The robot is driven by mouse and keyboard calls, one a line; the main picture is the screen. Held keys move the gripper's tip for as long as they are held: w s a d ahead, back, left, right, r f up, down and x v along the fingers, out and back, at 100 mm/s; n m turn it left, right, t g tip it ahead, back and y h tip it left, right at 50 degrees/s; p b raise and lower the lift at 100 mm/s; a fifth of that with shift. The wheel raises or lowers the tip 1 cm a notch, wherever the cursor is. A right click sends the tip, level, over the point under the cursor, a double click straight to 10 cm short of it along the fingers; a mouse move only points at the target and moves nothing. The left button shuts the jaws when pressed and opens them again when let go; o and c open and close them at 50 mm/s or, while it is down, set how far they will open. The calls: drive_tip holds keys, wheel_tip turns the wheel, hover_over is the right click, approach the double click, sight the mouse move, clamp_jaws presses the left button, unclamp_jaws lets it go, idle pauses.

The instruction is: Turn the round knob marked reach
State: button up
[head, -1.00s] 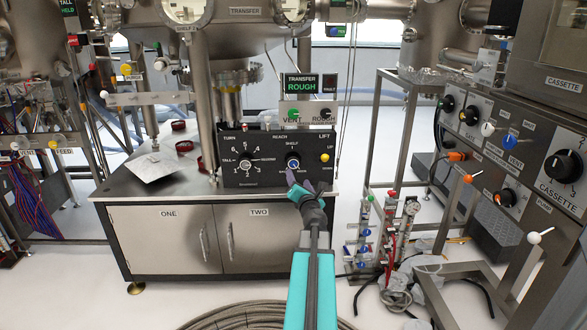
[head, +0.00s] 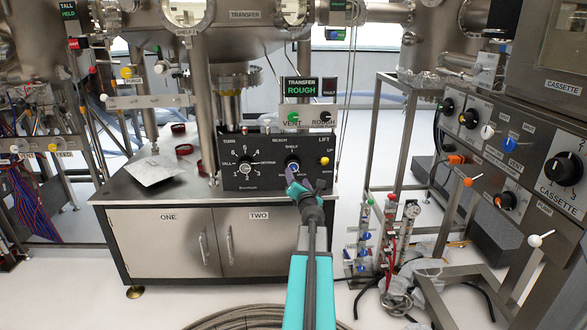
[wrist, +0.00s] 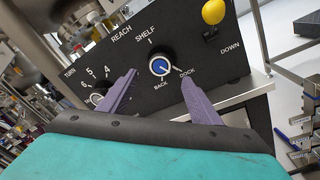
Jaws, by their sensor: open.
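The reach knob (head: 293,164) is a round black knob with a blue cap and white rim, on the black control panel under the word REACH. In the wrist view the knob (wrist: 161,59) has SHELF above it and BACK and DOCK below; the white line on its cap seems to point to the lower right, toward DOCK. My gripper (head: 292,179) is open just in front of and below it. In the wrist view its purple fingers (wrist: 160,75) stand left and right of the knob's lower part, with gaps; I cannot tell the depth between them.
The turn knob (head: 245,166) is to the left on the same panel, close to my left finger in the wrist view. The yellow-tipped lift lever (head: 324,160) is to the right. VENT and ROUGH controls (head: 308,118) sit above. The cabinet top (head: 120,188) holds a metal plate (head: 154,168).

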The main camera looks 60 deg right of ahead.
sight(293, 168)
drive_tip(key=shift+b+x, duration=0.4)
drive_tip(key=shift+x, duration=4.85)
drive_tip(key=shift+c, duration=0.5)
drive_tip(key=c, duration=0.9)
drive_tip(key=shift+d, duration=0.1)
